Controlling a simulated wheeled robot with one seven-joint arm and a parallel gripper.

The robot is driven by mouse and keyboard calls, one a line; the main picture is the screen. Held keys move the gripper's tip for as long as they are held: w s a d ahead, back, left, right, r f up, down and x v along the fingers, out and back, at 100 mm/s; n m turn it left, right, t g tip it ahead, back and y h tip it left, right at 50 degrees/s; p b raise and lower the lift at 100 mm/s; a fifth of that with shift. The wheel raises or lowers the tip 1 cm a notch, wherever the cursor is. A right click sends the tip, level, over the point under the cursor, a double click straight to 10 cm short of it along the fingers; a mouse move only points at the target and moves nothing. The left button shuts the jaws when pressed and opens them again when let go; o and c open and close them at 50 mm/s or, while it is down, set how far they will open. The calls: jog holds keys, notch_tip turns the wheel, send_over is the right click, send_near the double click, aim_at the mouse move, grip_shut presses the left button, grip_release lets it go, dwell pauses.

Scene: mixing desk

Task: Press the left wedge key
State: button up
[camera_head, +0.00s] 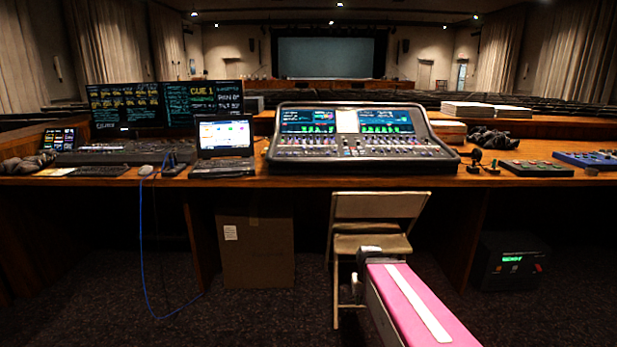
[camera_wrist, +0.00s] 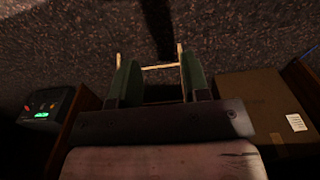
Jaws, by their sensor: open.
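I cannot make out which part is the left wedge key. A grey box with coloured keys (camera_head: 536,168) lies on the desk at the right, and a blue box with small controls (camera_head: 588,159) lies to its right. The keys are too small to read. My gripper (camera_wrist: 159,80) shows in the wrist view with two dark green fingers apart and nothing held between them. It points toward the dark floor, with part of the chair frame beyond the fingers. In the head view my pink arm reaches toward the chair, below the desk top; its fingers cannot be made out there.
The desk (camera_head: 330,182) carries a large mixing console (camera_head: 360,150), a laptop (camera_head: 223,147) and monitors. A folding chair (camera_head: 375,215) stands before the desk. A cardboard box (camera_head: 256,245) and a black unit (camera_head: 510,262) stand below. A blue cable (camera_head: 143,250) hangs at the left.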

jog(key=shift+s+f, duration=0.25)
jog(key=shift+s, duration=0.55)
grip_shut()
dwell(1.1)
